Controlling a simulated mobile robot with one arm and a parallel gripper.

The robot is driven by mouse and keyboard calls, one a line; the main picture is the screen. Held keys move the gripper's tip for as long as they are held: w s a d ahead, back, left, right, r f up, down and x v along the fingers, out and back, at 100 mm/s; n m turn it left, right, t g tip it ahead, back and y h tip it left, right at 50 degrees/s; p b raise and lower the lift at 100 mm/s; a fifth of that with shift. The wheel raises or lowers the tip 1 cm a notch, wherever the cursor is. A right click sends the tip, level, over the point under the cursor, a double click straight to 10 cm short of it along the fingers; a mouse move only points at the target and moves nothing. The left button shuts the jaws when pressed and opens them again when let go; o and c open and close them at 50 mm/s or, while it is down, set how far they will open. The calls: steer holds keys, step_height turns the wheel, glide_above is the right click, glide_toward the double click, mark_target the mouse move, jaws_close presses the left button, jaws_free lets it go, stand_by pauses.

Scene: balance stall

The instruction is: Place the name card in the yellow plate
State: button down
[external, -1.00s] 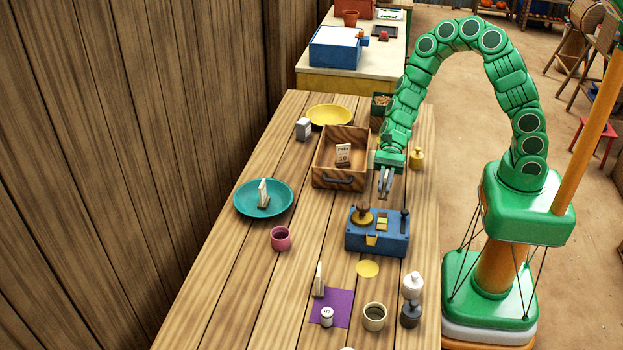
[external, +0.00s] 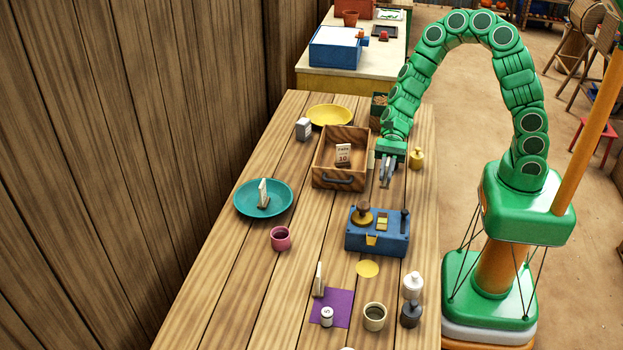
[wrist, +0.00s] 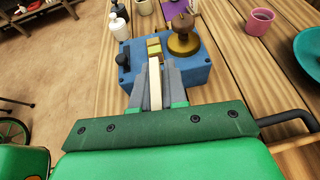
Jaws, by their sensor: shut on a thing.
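The yellow plate (external: 330,113) lies empty at the far end of the wooden table, behind the wooden drawer box. My gripper (external: 387,178) hangs over the table's right side, right of that box and in front of the plate. In the wrist view, my gripper (wrist: 155,88) is shut on a thin pale card (wrist: 155,82), seen edge-on. Its face is hidden, so I cannot read a name on it. Other cards stand in the teal plate (external: 281,205), in the drawer box (external: 328,181), and by the purple mat (external: 343,309).
A blue device (external: 377,240) with a brass knob stands in front of my gripper. A brass weight (external: 417,158) and a green box (external: 380,101) are near the right edge. A grey block (external: 303,128) stands left of the drawer box. A pink cup (external: 281,238) stands nearer.

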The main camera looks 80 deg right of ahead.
steer(key=shift+h, duration=0.4)
step_height(320, 180, up, 11)
steer(key=shift+f, duration=0.1)
steer(key=w+d+f+n+g+h, duration=0.1)
steer(key=w+d+f+h, duration=0.1)
steer(key=w+d+f, duration=0.3)
steer(key=w+d+g+h, duration=0.1)
steer(key=w+d, duration=0.2)
steer(key=d, duration=0.4)
step_height(320, 180, up, 5)
steer(key=n+t+h, duration=0.3)
steer(key=n+h, duration=0.6)
steer(key=h, duration=0.3)
glide_above(328, 121)
steer(key=s+a, duration=0.1)
steer(key=s, duration=0.1)
steer(key=shift+t+h, duration=0.4)
steer(key=shift+t, duration=0.1)
steer(key=shift+w+a+f, duration=0.1)
steer(key=shift+w+f, duration=0.05)
steer(key=shift+f, duration=5.35)
steer(key=shift+w+a+f, duration=0.1)
steer(key=shift+f, duration=5.35)
steer(key=c, duration=1.1)
jaws_free()
